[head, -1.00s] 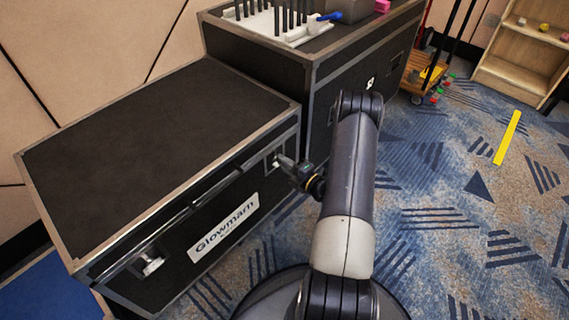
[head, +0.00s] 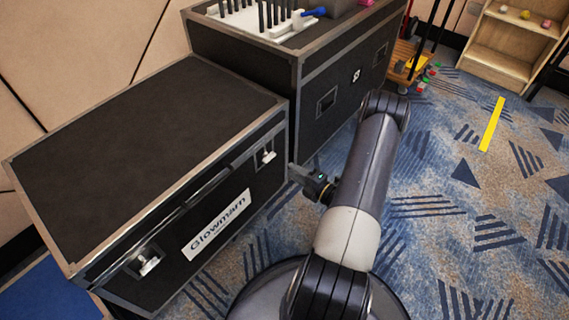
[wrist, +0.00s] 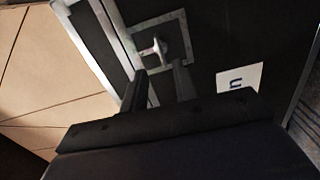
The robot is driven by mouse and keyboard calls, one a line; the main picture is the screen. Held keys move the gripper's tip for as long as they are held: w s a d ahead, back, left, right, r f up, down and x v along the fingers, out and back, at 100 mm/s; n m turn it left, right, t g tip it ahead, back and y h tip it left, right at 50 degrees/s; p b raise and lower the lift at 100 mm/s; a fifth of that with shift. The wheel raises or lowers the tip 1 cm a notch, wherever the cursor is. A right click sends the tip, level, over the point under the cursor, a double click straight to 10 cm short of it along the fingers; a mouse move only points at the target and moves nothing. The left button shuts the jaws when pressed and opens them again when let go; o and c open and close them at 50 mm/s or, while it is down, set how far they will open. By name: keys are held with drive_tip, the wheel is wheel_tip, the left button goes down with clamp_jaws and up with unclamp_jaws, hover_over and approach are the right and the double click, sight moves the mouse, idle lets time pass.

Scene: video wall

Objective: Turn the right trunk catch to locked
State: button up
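The black trunk (head: 140,130) with metal edging stands at the left. Its right catch (head: 266,156) is a silver lever in a square recessed plate on the front face, and it also shows in the wrist view (wrist: 155,50). The left catch (head: 147,262) is a similar silver lever. My gripper (head: 296,172) is a short way out from the right catch, apart from it. In the wrist view my gripper (wrist: 158,78) has its two fingers spread with a gap between them, nothing held, and the catch shows just beyond the tips.
A taller black case (head: 340,85) stands behind to the right, with a white rack (head: 262,22) on top. A white label (head: 217,225) is on the trunk's front. A wooden cart (head: 405,70) and shelf (head: 510,45) stand farther back. Patterned carpet is open at the right.

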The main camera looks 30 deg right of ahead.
sight(268, 157)
drive_tip(key=shift+v, duration=1)
drive_tip(key=shift+w, duration=0.15)
drive_tip(key=b+x, duration=0.2)
drive_tip(key=x, duration=0.8)
drive_tip(key=shift+w+a, duration=0.2)
drive_tip(key=shift+w, duration=0.1)
